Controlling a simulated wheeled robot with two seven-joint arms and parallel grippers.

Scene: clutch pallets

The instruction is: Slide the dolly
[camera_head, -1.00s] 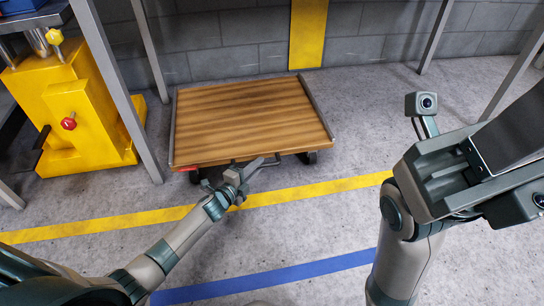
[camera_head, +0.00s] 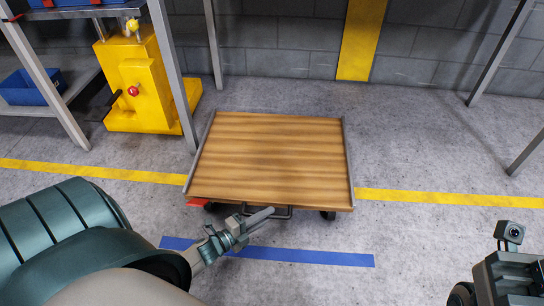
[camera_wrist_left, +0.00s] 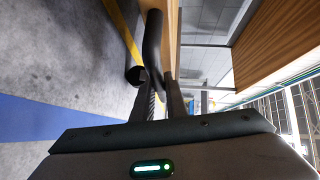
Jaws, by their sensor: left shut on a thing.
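The dolly (camera_head: 270,155) has a flat wooden top with grey side rails, dark wheels and a dark handle (camera_head: 282,212) low on its near edge. It stands across the yellow floor line, its deck empty. My left gripper (camera_head: 258,216) is at the handle, shut on it. In the left wrist view, the fingers (camera_wrist_left: 158,98) close around the dark handle bar (camera_wrist_left: 152,45), beside the deck edge. My right gripper (camera_head: 512,275) is partly in view at the lower right, away from the dolly; its fingertips are not clear.
A yellow machine (camera_head: 145,80) with a red knob stands at the left beside grey rack posts (camera_head: 172,75). A blue bin (camera_head: 30,87) sits on a low shelf. A blue floor line (camera_head: 300,257) lies in front of the dolly. Floor to its right is clear.

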